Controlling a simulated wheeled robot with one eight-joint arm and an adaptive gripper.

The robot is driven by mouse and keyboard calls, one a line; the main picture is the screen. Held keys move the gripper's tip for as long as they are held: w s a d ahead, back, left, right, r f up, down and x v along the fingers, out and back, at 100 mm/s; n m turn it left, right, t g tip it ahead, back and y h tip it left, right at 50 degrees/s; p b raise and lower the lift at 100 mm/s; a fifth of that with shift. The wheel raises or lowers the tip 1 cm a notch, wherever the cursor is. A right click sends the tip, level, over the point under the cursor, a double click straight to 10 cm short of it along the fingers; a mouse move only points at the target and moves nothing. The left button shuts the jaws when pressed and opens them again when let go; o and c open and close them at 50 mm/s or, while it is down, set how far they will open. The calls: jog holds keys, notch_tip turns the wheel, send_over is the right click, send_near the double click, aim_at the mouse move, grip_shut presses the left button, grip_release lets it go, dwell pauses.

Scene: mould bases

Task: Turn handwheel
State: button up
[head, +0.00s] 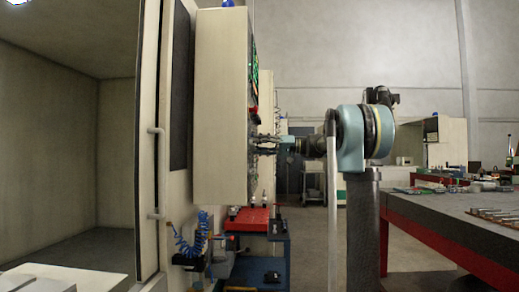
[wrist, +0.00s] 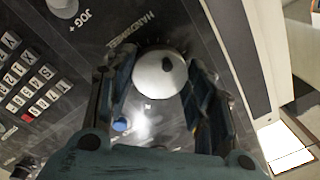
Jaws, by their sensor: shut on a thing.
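The handwheel is a round pale metal disc (wrist: 158,74) with a small dark knob on it, set on a dark control panel (wrist: 90,60) under the label HANDWHEEL in the wrist view. My gripper (wrist: 160,85) has one finger on each side of the disc and is shut on it. In the head view my gripper (head: 265,143) reaches left to the panel face of the tall beige control box (head: 222,105). The handwheel itself is too small or hidden to make out there.
A keypad (wrist: 25,85) and a JOG knob (wrist: 62,8) lie left of the handwheel. A machine door with a handle (head: 154,170) stands left of the box. A red-edged table (head: 440,205) stands at right, with open floor between.

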jog(key=shift+f, duration=0.15)
jog(key=o, duration=1.1)
jog(key=shift+w, duration=0.1)
jog(key=shift+c, duration=0.2)
jog(key=d, duration=1.2)
jog(key=shift+f, duration=0.25)
